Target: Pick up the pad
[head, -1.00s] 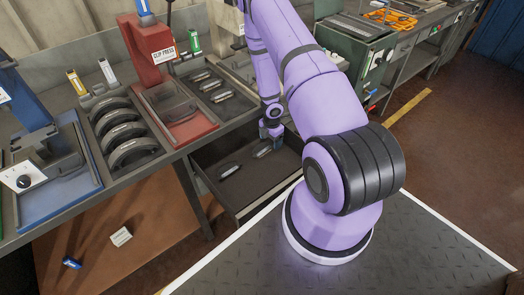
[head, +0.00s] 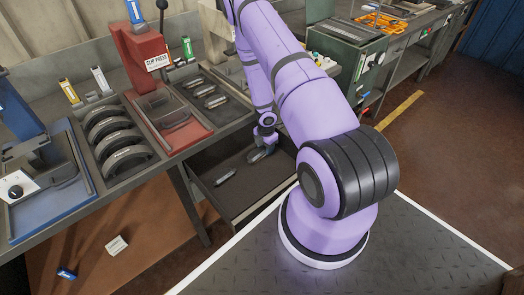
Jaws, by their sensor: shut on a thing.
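An open dark drawer (head: 222,203) sits under the bench. My gripper (head: 262,148) reaches down into it and is shut on a pad (head: 255,156), a small grey curved piece at or just above the drawer floor. The jaws are small here and partly cover it. A second grey pad (head: 225,178) lies in the drawer to the left, apart from my gripper.
On the bench stand a red clip press (head: 151,55), a rack of curved black shoes (head: 118,140), a dark tray with several pads (head: 204,91) and a blue fixture (head: 45,195). A white block (head: 117,245) lies on the brown surface below.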

